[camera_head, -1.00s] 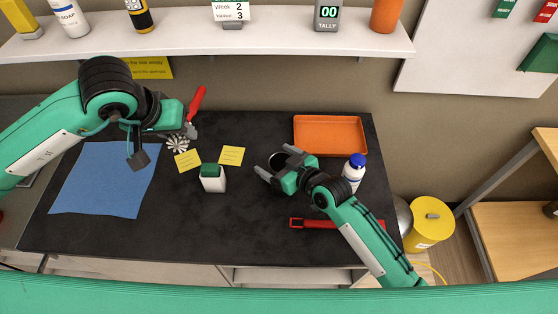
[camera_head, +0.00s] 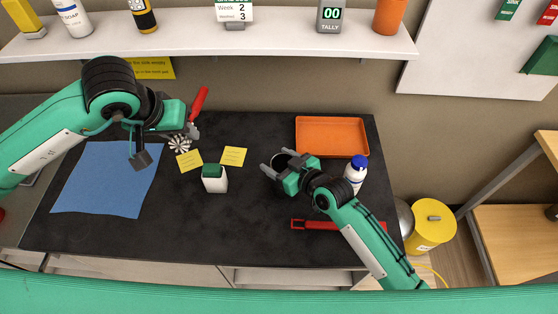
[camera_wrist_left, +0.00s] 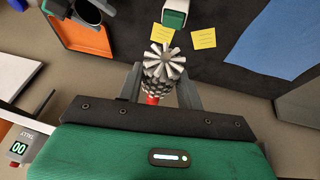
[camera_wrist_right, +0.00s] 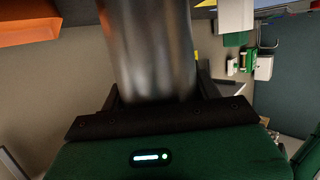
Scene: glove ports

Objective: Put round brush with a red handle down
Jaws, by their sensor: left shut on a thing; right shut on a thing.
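The round brush has a red handle (camera_head: 199,102) and a pale bristle head (camera_head: 179,143). My left gripper (camera_head: 190,130) is shut on it, with the handle up and the bristles down, near the back left of the dark worktop. The left wrist view shows its bristles (camera_wrist_left: 162,65) between the fingers, with only a bit of red handle visible. My right gripper (camera_head: 277,162) is shut on a grey metal cylindrical cup (camera_wrist_right: 150,50). In the head view this cup (camera_head: 284,158) is mostly hidden by the gripper; its opening looks dark.
An orange tray (camera_head: 331,120) lies at the back right. A green-topped white container (camera_head: 214,180), yellow notes (camera_head: 234,156) and a blue cloth (camera_head: 105,180) lie leftward. The front middle is clear.

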